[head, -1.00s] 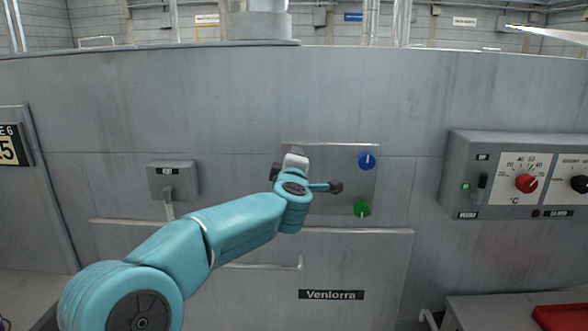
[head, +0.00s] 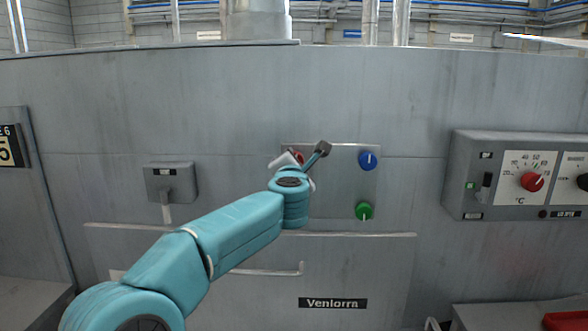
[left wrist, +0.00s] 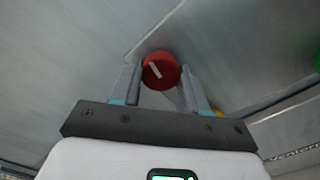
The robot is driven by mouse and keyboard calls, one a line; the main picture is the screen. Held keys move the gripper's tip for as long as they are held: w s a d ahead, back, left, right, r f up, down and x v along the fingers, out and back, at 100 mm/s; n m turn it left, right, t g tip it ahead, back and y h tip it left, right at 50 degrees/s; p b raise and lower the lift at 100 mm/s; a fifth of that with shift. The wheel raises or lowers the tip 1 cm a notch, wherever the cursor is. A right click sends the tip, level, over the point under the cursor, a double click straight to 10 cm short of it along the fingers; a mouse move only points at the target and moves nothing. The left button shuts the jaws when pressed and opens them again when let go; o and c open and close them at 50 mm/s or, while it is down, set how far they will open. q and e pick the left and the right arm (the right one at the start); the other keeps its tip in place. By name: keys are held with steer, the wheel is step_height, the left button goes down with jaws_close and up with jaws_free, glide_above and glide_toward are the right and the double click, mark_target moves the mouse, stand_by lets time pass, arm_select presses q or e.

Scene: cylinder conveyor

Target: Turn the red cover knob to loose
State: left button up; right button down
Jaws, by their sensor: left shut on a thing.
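The red cover knob (left wrist: 161,70) sits between the two fingers of my left gripper (left wrist: 159,82) in the left wrist view. The fingers are shut on its sides. A white pointer mark on its face lies slanted in that view. In the head view only a small red part of the knob (head: 299,156) shows past my left gripper (head: 296,160), at the upper left of the knob plate (head: 335,190). My wrist is rolled, with a dark end piece pointing up and right. My right gripper is not in view.
A blue knob (head: 367,160) and a green knob (head: 364,211) are on the plate's right side. A yellow knob (left wrist: 216,113) shows partly in the left wrist view. A control box (head: 470,180) with dials projects at the right. A handle bar (head: 270,272) lies below.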

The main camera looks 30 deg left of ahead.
arm_select(q)
steer(key=shift+f+n, duration=0.15)
steer(key=shift+n, duration=0.75)
steer(key=shift+b, duration=0.3)
steer(key=o, duration=1.1)
steer(key=shift+c, duration=0.2)
steer(key=b+v, duration=0.3)
steer(key=v, duration=1.3)
steer(key=shift+d+b, duration=0.2)
steer(key=shift+b, duration=0.1)
